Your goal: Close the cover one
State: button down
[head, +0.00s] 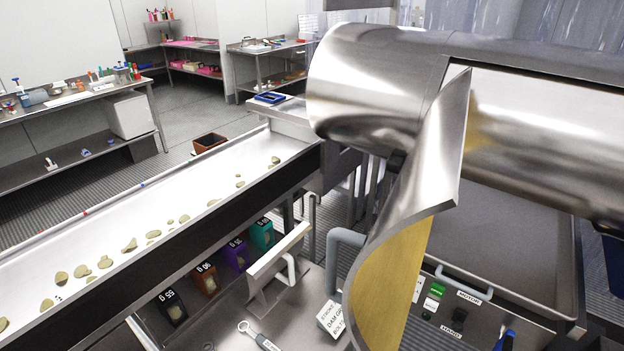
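A large shiny metal drum (370,85) lies across the upper right. A curved metal cover (430,155) stands swung open at its front, its lower end curling toward me. The cover has a yellow inner face (395,290). A grey bent handle (345,238) shows beside the cover's left edge; I cannot tell whether it is fixed to it. Above and right of the cover, the drum has a wide opening or recessed panel (540,100). The cover hides part of the drum and of the bench below. My gripper is not in view.
A white conveyor (190,205) with several chips runs along the left. Below it stand several coloured boxes (236,254), a metal bracket (275,265), a wrench (255,335) and a white sign (332,318). A control panel (455,305) with buttons is at lower right.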

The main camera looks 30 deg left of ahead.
aim_at(376, 299)
jog(key=i+j+u, duration=0.1)
jog(key=u, duration=0.25)
jog(key=i+j+u, duration=0.1)
jog(key=u, duration=0.25)
jog(key=i+j, duration=0.05)
